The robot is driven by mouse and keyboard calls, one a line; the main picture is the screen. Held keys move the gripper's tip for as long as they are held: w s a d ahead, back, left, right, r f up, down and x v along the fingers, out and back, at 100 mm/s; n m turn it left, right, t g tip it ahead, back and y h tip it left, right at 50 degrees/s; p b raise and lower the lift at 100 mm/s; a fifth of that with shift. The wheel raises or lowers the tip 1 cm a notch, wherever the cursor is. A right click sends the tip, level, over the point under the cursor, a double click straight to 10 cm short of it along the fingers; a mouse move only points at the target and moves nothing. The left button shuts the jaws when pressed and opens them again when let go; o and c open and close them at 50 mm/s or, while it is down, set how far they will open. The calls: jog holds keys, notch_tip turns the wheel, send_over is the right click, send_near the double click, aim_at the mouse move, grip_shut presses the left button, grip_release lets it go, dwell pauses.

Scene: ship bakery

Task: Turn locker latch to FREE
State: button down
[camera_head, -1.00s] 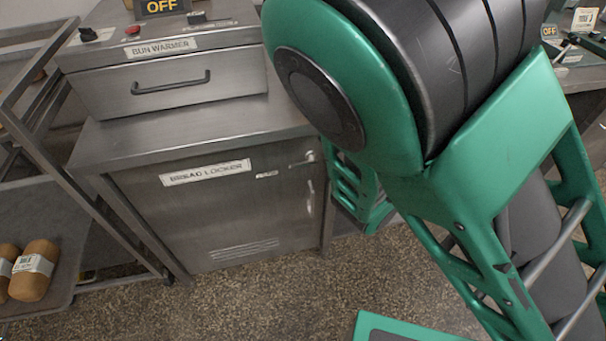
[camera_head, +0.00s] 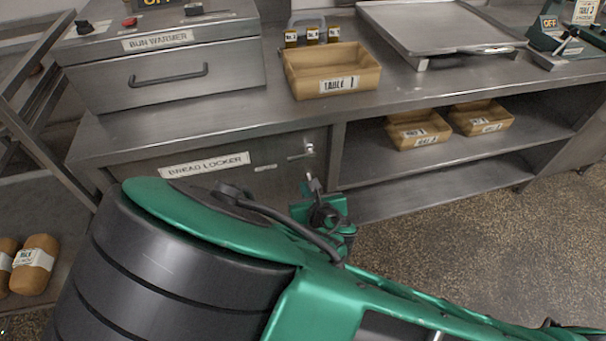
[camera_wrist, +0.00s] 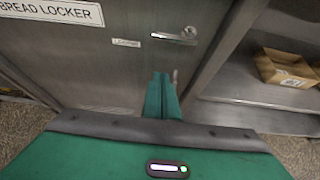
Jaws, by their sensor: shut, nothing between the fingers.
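The bread locker (camera_head: 210,176) is a steel cabinet door under the counter, labelled BREAD LOCKER. Its small metal latch (camera_head: 300,152) is at the door's upper right and lies roughly horizontal. In the wrist view the latch (camera_wrist: 176,36) shows as a lever, with a small label plate (camera_wrist: 126,43) to its left; its text is too small to read. My gripper (camera_wrist: 163,80) is shut and empty, in front of the door and below the latch, apart from it. In the head view my gripper (camera_head: 311,184) is partly hidden by my arm, which covers the lower door.
The bun warmer (camera_head: 170,65) stands on the counter above. A TABLE 1 crate (camera_head: 331,71), jars (camera_head: 312,36) and a flat tray (camera_head: 440,28) are also on it. The open shelf (camera_head: 460,155) right of the locker holds two crates (camera_head: 418,130). Bread loaves (camera_head: 35,265) lie at left.

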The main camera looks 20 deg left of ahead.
jog(key=w+a, duration=0.4)
jog(key=w, duration=0.3)
jog(key=shift+w+a+f, duration=0.3)
jog(key=shift+w+f, duration=0.05)
jog(key=shift+f, duration=0.1)
dwell(0.4)
